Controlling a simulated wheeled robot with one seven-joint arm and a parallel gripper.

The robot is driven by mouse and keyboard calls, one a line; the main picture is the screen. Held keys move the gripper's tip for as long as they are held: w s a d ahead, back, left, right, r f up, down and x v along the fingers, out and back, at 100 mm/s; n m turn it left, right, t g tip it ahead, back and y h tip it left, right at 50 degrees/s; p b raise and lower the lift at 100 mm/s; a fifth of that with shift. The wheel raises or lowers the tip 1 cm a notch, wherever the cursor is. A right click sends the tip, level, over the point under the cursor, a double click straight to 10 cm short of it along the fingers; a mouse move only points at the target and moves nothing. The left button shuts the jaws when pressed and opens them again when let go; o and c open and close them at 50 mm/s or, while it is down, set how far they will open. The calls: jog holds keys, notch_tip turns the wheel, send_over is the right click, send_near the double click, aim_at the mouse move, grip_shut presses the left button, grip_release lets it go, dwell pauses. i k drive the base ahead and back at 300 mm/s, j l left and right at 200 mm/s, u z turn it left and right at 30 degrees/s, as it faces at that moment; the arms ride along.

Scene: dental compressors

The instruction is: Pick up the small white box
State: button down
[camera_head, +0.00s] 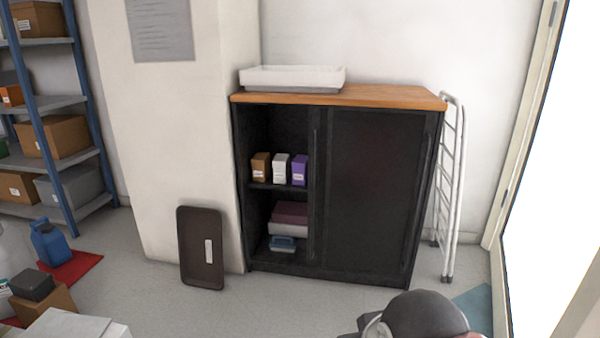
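The small white box (281,168) stands upright on the middle shelf (277,187) of the black cabinet (372,190), in its open left half. A brown box (261,167) stands close on its left and a purple box (299,170) close on its right. The white box's front faces the room; its sides are mostly hidden by these two boxes. My gripper is not in view.
The cabinet's right door is shut. A white tray (292,76) sits on its wooden top. A brown panel (201,248) leans on the wall at left, and a folded white rack (450,185) stands at right. A dark rounded object (423,314) is in the foreground. Grey floor before the cabinet is clear.

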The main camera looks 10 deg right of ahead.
aim_at(280, 163)
jog(key=i+l+z, duration=0.1)
jog(key=i, duration=1.5)
jog(key=i+j, duration=0.3)
jog(key=j, duration=0.15)
jog(key=i+j, duration=0.6)
jog(key=j, duration=0.25)
jog(key=z, duration=0.05)
